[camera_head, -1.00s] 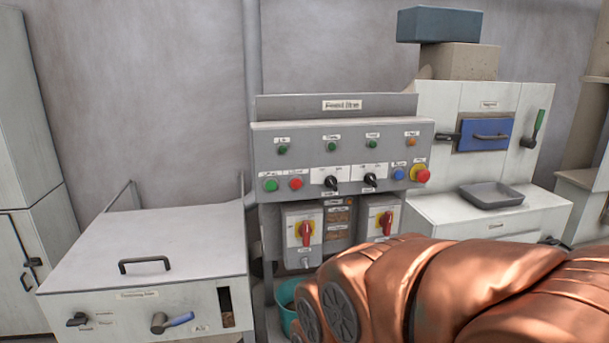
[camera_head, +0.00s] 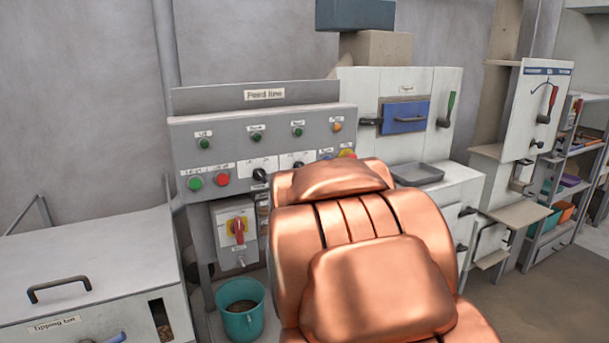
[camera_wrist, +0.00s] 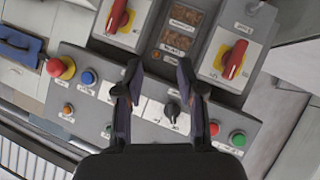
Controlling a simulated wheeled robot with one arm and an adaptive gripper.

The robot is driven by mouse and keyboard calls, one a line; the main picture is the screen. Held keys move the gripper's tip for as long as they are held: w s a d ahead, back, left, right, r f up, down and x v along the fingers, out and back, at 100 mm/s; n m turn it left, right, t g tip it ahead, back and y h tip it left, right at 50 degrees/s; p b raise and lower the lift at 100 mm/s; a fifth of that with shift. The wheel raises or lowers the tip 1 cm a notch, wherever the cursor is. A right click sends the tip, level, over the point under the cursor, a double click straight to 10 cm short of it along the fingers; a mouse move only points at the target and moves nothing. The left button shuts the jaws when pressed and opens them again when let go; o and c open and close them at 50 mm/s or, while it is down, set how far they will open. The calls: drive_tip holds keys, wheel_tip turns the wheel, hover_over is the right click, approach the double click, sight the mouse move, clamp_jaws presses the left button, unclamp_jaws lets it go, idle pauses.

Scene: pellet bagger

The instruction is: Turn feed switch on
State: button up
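The grey feed line panel (camera_head: 262,130) stands against the wall. Below its button row, a red rotary switch (camera_head: 237,230) on a yellow plate shows at left; the wrist view, seen upside down, shows it at right (camera_wrist: 235,58). A second red rotary switch (camera_wrist: 117,15) shows at upper left there, hidden by my arm in the head view. My gripper (camera_wrist: 159,70) is open and empty in front of the panel. Small labels are unreadable.
Green (camera_head: 195,183) and red (camera_head: 223,179) buttons sit at the panel's left; a red stop button (camera_wrist: 57,66) and blue button (camera_wrist: 88,77) at its other end. A teal bucket (camera_head: 240,308) stands below. A tipping bin (camera_head: 85,250) stands left, a white cabinet (camera_head: 455,190) right.

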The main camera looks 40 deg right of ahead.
drive_tip(key=w+d+r+n+t+y+b, duration=0.1)
drive_tip(key=w+d+r+n+t, duration=0.25)
drive_tip(key=d+r+t, duration=0.55)
drive_tip(key=w+d+f+g+p, duration=0.1)
drive_tip(key=w+d+f, duration=0.1)
drive_tip(key=w, duration=0.4)
drive_tip(key=shift+w+d+n, duration=0.3)
drive_tip(key=shift+d+n, duration=0.15)
drive_tip(key=shift+d, duration=0.1)
clamp_jaws()
